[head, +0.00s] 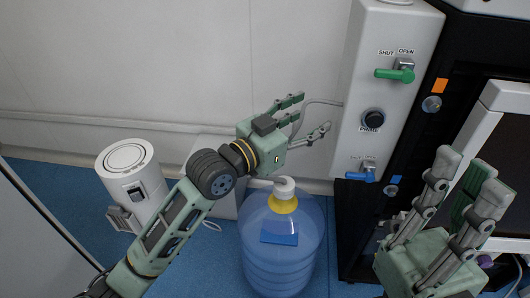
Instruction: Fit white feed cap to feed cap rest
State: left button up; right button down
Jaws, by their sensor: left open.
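A white cap (284,184) sits on the yellow collar (283,203) at the neck of the large blue bottle (258,245) on the floor. I take it for the white feed cap. My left gripper (312,113) is open and empty, above the cap in the picture and apart from it. Its fingers point right toward the white panel. My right gripper (468,172) is at the lower right with its fingers raised and spread, and nothing shows between them. I cannot pick out the feed cap rest for certain.
The white panel (372,75) carries a green lever (396,75), a dark knob (373,121) and a blue lever (361,176). A thin hose (322,101) runs from it behind my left gripper. A white canister (133,179) stands left. A dark cabinet (405,140) stands right.

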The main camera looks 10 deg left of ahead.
pick_arm(q)
notch_tip(320, 180, down, 4)
jog(key=w+m+g+y, duration=0.1)
jog(key=w+g+y, duration=0.1)
jog(key=g, duration=0.1)
jog(key=m+g+y, duration=0.3)
jog(key=g+y, duration=0.3)
jog(key=g, duration=0.3)
send_near(284, 185)
jog(key=x, duration=0.9)
jog(key=shift+w+f, duration=0.1)
jog(key=shift+f, duration=0.05)
jog(key=shift+d, duration=0.1)
jog(key=c, duration=1.3)
